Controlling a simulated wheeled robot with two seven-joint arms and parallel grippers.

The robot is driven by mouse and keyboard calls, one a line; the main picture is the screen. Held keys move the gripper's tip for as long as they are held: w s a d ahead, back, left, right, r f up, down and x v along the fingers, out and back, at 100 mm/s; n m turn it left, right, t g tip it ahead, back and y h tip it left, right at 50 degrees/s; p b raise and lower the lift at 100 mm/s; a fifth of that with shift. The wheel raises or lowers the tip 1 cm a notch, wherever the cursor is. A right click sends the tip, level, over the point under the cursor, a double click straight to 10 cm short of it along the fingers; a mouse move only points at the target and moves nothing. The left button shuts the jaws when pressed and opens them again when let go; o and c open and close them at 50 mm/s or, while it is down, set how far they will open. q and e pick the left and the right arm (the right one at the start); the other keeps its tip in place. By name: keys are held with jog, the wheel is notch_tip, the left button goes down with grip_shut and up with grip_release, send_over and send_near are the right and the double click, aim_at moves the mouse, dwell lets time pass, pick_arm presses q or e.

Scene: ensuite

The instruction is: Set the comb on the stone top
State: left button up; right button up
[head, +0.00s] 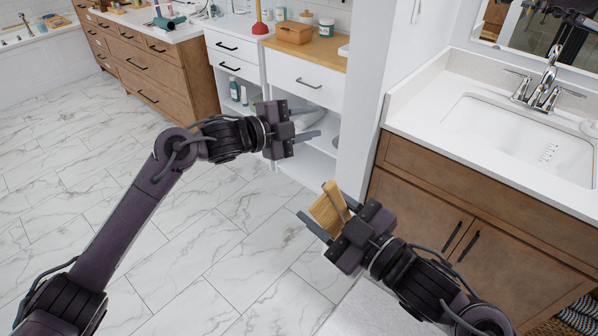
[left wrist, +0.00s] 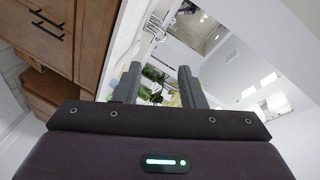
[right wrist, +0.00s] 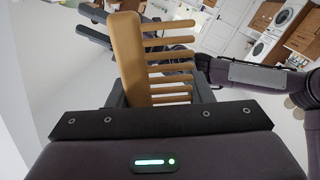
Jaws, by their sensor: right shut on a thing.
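A wooden comb (head: 328,211) is held in my right gripper (head: 322,224), in front of the sink cabinet and above the floor. In the right wrist view the comb (right wrist: 127,60) stands between the fingers, its long teeth pointing right. My left gripper (head: 306,123) is open and empty, higher up in front of the white shelf unit; its two fingers (left wrist: 163,88) stand apart in the left wrist view. The white speckled stone top (head: 430,109) with the sink lies to the right of and beyond the right gripper. The comb is apart from it.
A sink basin (head: 525,140) with a chrome faucet (head: 545,85) takes up much of the stone top. Its front left part is bare. A wooden cabinet (head: 420,205) is below. A white wall panel (head: 368,100) stands left of the counter. Tiled floor (head: 220,240) is open at left.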

pick_arm(q)
jog(key=s+d+r+m+g, duration=0.3)
jog(key=s+d+r+m, duration=0.1)
jog(key=s+r+m, duration=0.7)
notch_tip(320, 180, up, 4)
jog(key=m+g+y, duration=0.1)
jog(key=m+y, duration=0.3)
jog(key=m, duration=0.4)
send_over(333, 215)
jog(key=s, duration=0.1)
jog(key=s+a+f+m+t+y, duration=0.2)
jog(key=s+a+f+m+y, duration=0.1)
jog(key=s+a, duration=0.15)
jog(key=x, duration=1.1)
jog(key=shift+w+a+f, duration=0.1)
jog(key=shift+w+f, duration=0.1)
jog(key=shift+w, duration=0.35)
jog(key=shift+c, duration=0.2)
